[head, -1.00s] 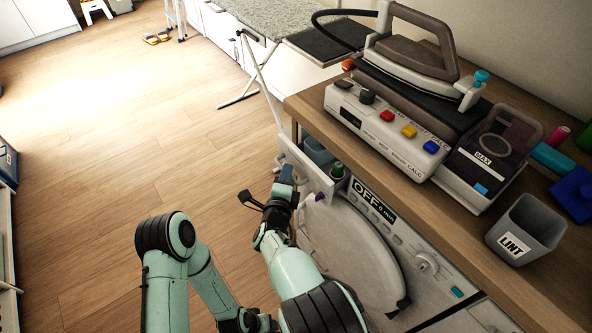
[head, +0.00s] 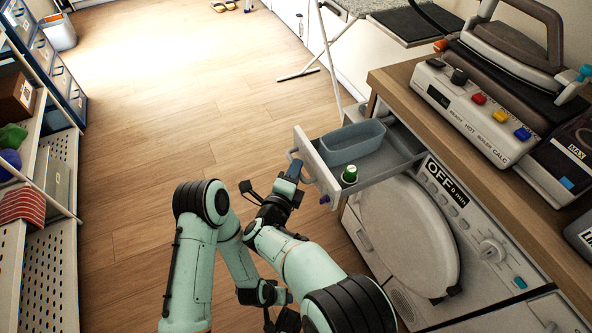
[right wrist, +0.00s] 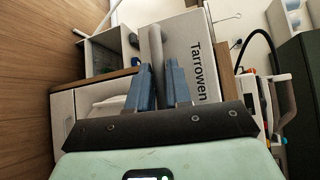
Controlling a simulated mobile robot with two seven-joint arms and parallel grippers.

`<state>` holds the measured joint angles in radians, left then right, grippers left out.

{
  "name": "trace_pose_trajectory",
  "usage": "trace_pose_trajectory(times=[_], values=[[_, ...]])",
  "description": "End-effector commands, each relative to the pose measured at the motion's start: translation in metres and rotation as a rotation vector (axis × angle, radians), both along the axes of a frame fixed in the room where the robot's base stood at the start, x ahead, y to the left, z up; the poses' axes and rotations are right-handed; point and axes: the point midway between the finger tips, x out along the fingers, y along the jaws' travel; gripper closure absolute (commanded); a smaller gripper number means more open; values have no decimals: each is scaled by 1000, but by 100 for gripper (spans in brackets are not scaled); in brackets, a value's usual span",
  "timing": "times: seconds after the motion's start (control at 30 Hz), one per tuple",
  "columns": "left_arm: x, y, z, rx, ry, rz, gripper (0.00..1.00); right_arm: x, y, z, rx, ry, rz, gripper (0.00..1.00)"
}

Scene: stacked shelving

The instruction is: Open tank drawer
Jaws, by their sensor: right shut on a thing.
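The tank drawer (head: 391,165) is pulled out of the machine (head: 470,228) under the wooden counter. Inside it are a grey-blue bin (head: 352,147) and a small green-capped bottle (head: 350,174). My right gripper (head: 295,170) is at the drawer's front, shut on its handle. In the right wrist view the pale bar handle (right wrist: 156,50) passes between the blue fingers (right wrist: 160,88), in front of a white panel marked "Tarrowen". My left gripper (head: 286,319) is low in the head view, partly hidden behind my right arm, and its jaws are unclear.
An iron (head: 512,50) on its base stands on the counter (head: 420,95). A round door (head: 410,235) is below the drawer. A shelf rack (head: 50,230) stands at left. The wooden floor (head: 160,150) between is clear.

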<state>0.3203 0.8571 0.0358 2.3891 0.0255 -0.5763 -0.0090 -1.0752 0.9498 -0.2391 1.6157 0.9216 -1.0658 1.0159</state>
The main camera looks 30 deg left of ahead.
Motion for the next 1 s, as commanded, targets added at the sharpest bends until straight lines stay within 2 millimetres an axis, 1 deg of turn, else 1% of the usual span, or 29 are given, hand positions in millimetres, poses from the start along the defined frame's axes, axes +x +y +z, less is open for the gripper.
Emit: trace_pose_trajectory(times=[0.57,0.6,0.67,1.0], values=[[2,1,-1,3,-6,2,42,0,0,1,0,-1,1,100],[2,1,-1,3,-6,2,42,0,0,0,0,-1,1,78],[2,1,-1,3,-6,2,42,0,0,0,0,-1,0,60],[2,1,-1,3,-6,2,42,1,0,0,1,-1,0,60]])
